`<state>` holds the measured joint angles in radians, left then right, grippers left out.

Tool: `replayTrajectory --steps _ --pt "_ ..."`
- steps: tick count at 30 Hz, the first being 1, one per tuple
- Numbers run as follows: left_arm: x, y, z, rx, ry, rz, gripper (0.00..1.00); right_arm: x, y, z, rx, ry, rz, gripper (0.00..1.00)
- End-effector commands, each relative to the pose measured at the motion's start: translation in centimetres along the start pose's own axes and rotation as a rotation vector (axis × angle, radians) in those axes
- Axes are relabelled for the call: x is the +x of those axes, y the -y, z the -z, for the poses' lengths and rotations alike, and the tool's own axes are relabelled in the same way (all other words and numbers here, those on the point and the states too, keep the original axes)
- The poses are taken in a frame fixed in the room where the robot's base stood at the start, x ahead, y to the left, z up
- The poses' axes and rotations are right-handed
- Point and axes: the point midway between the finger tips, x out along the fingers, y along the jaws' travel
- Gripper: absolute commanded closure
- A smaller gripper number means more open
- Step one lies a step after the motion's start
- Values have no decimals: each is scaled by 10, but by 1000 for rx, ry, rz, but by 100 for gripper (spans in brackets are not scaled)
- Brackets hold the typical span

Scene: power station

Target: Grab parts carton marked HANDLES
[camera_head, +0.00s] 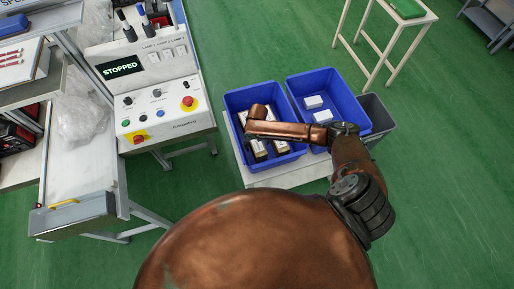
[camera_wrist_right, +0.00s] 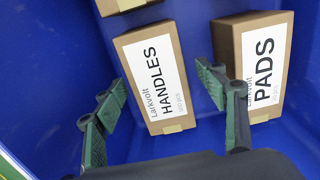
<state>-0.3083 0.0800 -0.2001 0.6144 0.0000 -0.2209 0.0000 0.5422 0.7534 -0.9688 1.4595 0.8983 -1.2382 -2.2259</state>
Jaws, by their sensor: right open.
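The parts carton marked HANDLES (camera_wrist_right: 157,80) is a brown box with a white label, lying in a blue bin. In the right wrist view it lies between the two green fingers of my right gripper (camera_wrist_right: 163,90), which is open and empty. The left finger is by the carton's lower left side; the right finger is in the gap toward a second carton, marked PADS (camera_wrist_right: 262,72). In the head view my right arm reaches over the left blue bin (camera_head: 233,98) and hides much of its contents. My left gripper is not in view.
Another carton (camera_wrist_right: 120,4) shows at the top edge of the wrist view. A second blue bin (camera_head: 345,88) with white-topped boxes stands beside the first, next to a grey bin (camera_head: 378,112). A control panel (camera_head: 155,100) reading STOPPED stands left.

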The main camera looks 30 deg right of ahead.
Motion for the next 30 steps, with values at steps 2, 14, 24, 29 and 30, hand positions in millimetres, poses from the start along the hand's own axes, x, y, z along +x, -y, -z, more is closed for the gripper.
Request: replayTrajectory --steps 2,14,24,29,30 --pt "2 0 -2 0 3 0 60 15 -2 4 1 -5 1 35" --pt "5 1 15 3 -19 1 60 40 1 4 4 -2 1 35" --pt "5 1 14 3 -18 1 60 40 1 5 5 -2 1 53" --pt "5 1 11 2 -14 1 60 40 1 5 5 -2 1 64" --pt "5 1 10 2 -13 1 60 40 1 5 5 -2 1 67"
